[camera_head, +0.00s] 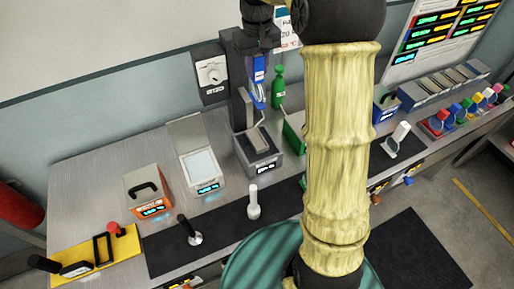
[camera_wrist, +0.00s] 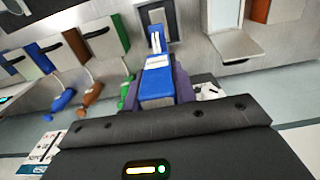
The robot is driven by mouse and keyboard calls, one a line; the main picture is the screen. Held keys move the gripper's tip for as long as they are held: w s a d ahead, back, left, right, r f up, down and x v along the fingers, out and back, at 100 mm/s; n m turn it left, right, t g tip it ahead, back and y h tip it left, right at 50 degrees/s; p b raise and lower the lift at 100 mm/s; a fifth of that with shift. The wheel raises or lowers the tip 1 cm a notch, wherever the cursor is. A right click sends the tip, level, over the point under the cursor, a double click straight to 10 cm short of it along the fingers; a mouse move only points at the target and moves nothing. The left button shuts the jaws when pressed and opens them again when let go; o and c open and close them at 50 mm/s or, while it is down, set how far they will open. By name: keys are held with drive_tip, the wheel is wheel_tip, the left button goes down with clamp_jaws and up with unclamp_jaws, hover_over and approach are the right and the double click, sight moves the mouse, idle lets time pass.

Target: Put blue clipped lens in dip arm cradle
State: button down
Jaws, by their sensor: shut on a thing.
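My gripper (camera_wrist: 157,94) is shut on the blue clipped lens (camera_wrist: 157,80), with a purple-grey finger on each side. The clip's narrow end with white strips points away from my gripper toward the grey dip station. In the head view the blue clip (camera_head: 259,72) hangs upright beside the tall dark dip arm column (camera_head: 241,108), above the station's grey base (camera_head: 262,164).
A white open-lidded box (camera_head: 200,165) and an orange box (camera_head: 148,192) stand left of the station. A green box (camera_head: 294,134) and green bottle (camera_head: 278,86) are close on its right. Several coloured holders (camera_head: 437,121) sit far right. My arm hides part of the bench.

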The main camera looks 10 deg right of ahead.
wheel_tip(320, 180, down, 2)
drive_tip(key=shift+b, duration=0.4)
drive_tip(key=shift+r, duration=0.1)
wheel_tip(320, 180, down, 14)
drive_tip(key=p, duration=0.2)
drive_tip(key=shift+r+p, duration=0.25)
drive_tip(key=shift+p, duration=0.1)
drive_tip(key=shift+f+p, duration=0.6)
drive_tip(key=shift+f, duration=1.65)
